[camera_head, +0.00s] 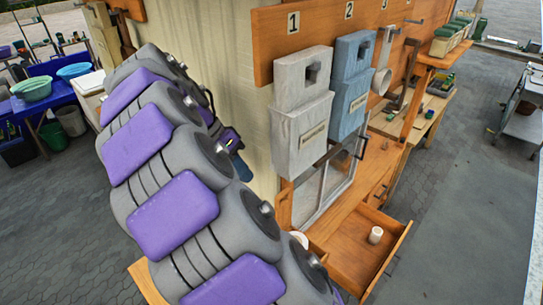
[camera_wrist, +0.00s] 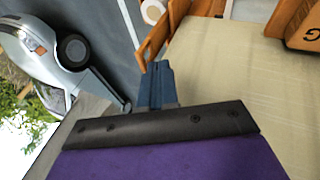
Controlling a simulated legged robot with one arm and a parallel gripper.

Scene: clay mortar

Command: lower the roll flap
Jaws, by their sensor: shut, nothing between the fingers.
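A white holder (camera_head: 386,50) hangs under number 3 on the wooden board, with a round white roll end (camera_head: 381,82) at its bottom. It may carry the roll flap, but it is too small and partly covered to tell the flap's position. In the wrist view, a pale roll-like thing (camera_wrist: 152,11) shows at the top edge; I cannot tell whether it is the same one. My gripper (camera_wrist: 156,72) has blue fingers, shut and empty, apart from everything nearby. In the head view it is mostly hidden behind my arm.
A grey box (camera_head: 303,115) and a blue box (camera_head: 351,85) hang left of the holder. A glass-paned frame (camera_head: 322,192) stands below. An open drawer (camera_head: 352,262) holds a small white cup (camera_head: 376,235). Paved floor (camera_head: 455,190) is clear at right.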

